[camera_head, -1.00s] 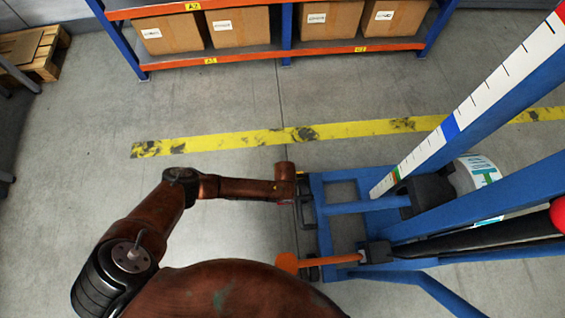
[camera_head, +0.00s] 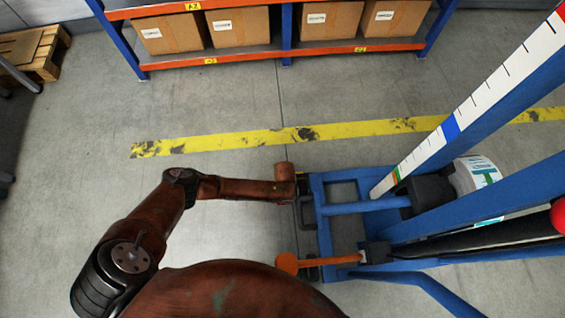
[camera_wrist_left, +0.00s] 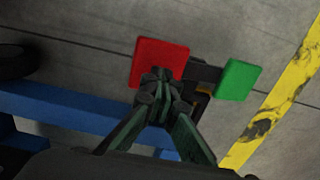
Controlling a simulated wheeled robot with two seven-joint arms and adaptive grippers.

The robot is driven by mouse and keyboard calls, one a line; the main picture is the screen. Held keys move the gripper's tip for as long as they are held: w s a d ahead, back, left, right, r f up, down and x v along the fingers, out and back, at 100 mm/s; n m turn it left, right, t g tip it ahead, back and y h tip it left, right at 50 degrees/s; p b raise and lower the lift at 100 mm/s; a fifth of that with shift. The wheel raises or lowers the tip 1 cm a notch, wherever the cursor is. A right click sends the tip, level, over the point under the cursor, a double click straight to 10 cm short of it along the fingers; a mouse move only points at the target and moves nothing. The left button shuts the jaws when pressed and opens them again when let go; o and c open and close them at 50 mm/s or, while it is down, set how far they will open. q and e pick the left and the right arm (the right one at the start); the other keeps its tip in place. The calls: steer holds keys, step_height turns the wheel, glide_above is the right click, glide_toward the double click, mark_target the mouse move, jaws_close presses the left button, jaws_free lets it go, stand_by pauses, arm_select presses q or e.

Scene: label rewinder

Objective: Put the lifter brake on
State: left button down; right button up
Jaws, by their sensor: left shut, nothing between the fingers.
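The blue lifter (camera_head: 322,222) stands at the right, with its scaled mast leaning up to the right. In the left wrist view, the brake shows as a red square pad (camera_wrist_left: 150,52) and a green square pad (camera_wrist_left: 239,79), joined by a dark piece. My left gripper (camera_wrist_left: 160,76) is shut and empty, with its fingertips over the lower right part of the red pad. I cannot tell whether they touch it. In the head view my left gripper (camera_head: 304,190) is at the lifter's left end, and the pads are hidden there. My right gripper is out of view.
An orange lever (camera_head: 335,259) sticks out left from the lifter's near side. A shelf rack (camera_head: 240,57) with several cardboard boxes stands at the back. A worn yellow floor stripe (camera_head: 230,140) crosses the floor. A wooden pallet (camera_head: 45,62) lies far left. The floor between is clear.

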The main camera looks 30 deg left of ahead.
arm_select(q)
steer(key=shift+f+b, duration=1.1)
steer(key=shift+f, duration=1.35)
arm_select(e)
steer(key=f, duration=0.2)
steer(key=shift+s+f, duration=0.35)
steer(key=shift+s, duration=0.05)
arm_select(q)
steer(key=shift+r, duration=0.2)
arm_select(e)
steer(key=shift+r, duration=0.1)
arm_select(q)
step_height(320, 180, up, 9)
steer(key=p, duration=0.7)
steer(key=shift+f, duration=0.15)
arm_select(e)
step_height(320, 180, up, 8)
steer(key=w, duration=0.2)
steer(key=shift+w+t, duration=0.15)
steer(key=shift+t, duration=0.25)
